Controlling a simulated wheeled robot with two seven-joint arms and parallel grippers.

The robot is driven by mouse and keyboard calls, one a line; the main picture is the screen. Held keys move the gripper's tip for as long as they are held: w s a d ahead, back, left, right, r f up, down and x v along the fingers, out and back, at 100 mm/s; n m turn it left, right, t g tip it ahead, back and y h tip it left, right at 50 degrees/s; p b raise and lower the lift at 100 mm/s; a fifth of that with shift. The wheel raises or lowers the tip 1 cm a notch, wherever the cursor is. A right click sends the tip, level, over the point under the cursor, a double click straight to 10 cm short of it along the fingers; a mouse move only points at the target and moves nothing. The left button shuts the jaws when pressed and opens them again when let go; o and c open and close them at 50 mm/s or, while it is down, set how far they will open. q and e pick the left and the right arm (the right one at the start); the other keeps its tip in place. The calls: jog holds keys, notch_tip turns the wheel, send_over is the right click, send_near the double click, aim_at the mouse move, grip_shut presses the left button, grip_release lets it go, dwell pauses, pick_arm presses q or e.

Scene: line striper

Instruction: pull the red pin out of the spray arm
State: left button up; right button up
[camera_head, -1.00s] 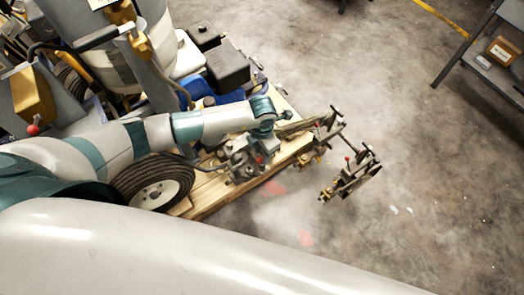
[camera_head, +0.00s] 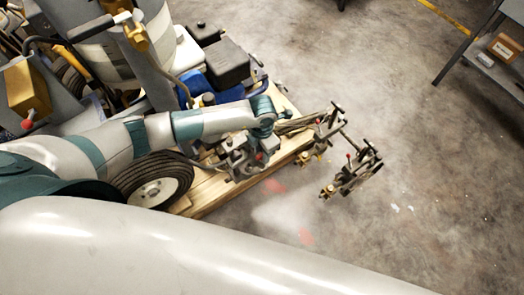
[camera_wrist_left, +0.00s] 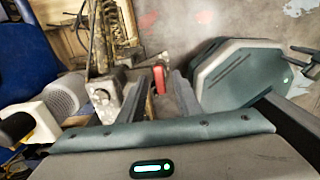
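The red pin (camera_wrist_left: 159,79) shows in the left wrist view between the two fingers of my left gripper (camera_wrist_left: 157,95). Gaps show between it and the fingers, so the gripper looks open around it. The spray arm reaches right to nozzle fittings with another small red knob (camera_head: 348,156). The pin's lower end is hidden.
The line striper stands left, with a wheel (camera_head: 157,187) and a black box (camera_head: 227,62) near the arm. Wooden planks (camera_head: 212,194) lie under it. A grey shelf (camera_head: 472,48) stands top right. The floor between is clear.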

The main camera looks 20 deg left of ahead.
pick_arm(q)
jog(key=shift+c, duration=0.3)
grip_shut()
jog(key=shift+r+p, duration=0.5)
jog(key=shift+r, duration=0.2)
dwell(0.5)
jog(key=shift+r+p, duration=2.35)
jog(key=shift+r, duration=0.95)
